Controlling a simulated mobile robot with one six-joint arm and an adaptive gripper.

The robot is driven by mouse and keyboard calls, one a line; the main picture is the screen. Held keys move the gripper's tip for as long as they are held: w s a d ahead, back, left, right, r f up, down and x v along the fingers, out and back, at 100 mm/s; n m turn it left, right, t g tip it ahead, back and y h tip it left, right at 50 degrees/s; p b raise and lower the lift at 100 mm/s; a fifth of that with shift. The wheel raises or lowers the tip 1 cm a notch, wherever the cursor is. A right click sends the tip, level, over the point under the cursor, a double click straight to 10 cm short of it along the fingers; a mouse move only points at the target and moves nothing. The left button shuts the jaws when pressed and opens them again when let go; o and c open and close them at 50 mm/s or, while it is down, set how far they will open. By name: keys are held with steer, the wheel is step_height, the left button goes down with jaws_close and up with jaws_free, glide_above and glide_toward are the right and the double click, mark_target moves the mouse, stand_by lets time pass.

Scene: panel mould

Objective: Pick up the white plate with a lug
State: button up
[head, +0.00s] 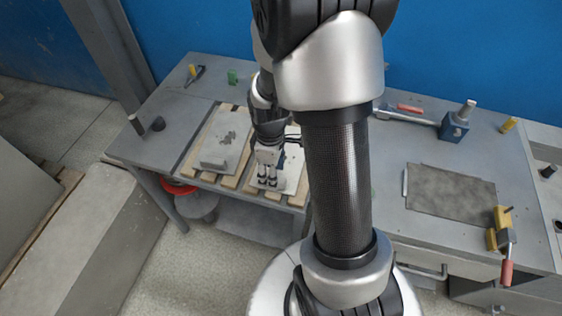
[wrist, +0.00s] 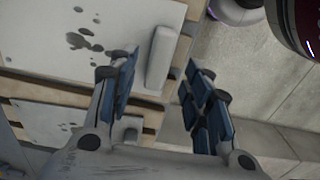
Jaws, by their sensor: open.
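Two pale plates lie side by side on wooden slats. The right plate (head: 292,183) is partly hidden behind my gripper (head: 268,182) in the head view. In the wrist view a white plate (wrist: 115,20) with dark spots carries a raised white lug (wrist: 162,58) along its edge. My gripper (wrist: 158,88) is open and empty, with its blue-padded fingers on either side of the lug in the picture. I cannot tell how far the fingertips are above the plate. The left plate (head: 228,128) has dark marks and a raised block at its near end.
The wooden slats (wrist: 60,88) show between the plates. A grey table (head: 150,110) bears a green block (head: 232,77) and dark posts. A dark grey panel (head: 450,192), yellow clamps (head: 502,217) and a blue block (head: 454,126) are on the right. A red ring (head: 178,187) is below the table's front edge.

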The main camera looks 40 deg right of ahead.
step_height(320, 180, down, 5)
steer(key=shift+d+r+b, duration=0.1)
steer(key=shift+r+b, duration=0.1)
steer(key=shift+b, duration=0.75)
steer(key=shift+r, duration=0.1)
jaws_close()
